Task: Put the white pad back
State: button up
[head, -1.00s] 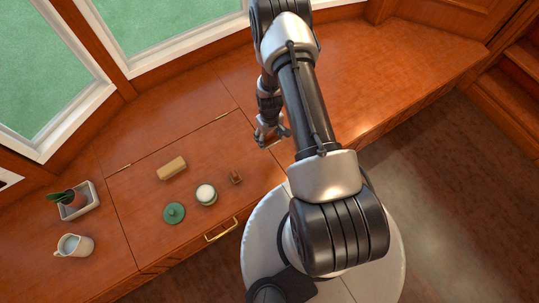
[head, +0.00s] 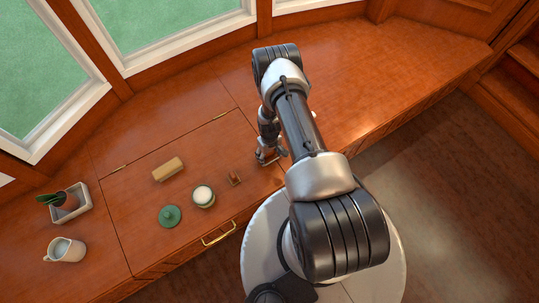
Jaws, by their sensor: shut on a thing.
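My gripper (head: 269,159) is at the right end of the hinged panel, low over the wood and right of the small brown block. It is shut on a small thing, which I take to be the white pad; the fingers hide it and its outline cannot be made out. A round green-rimmed jar (head: 204,204) stands open to the left of my gripper, with round white contents (head: 203,194) showing at its mouth. A green lid with a knob (head: 169,215) lies left of the jar, apart from it.
A small brown wooden block (head: 234,177) stands between jar and gripper. A tan block (head: 168,169) lies behind the jar. A planter (head: 85,207) and a white pitcher (head: 65,249) stand at the left. A brass handle (head: 219,232) is in front. The right counter (head: 370,75) is clear.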

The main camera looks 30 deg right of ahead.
jog(key=shift+r, duration=0.1)
jog(key=o, duration=0.5)
jog(key=shift+f, duration=0.2)
jog(key=o, duration=0.4)
jog(key=shift+o, duration=0.2)
jog(key=shift+r, duration=0.15)
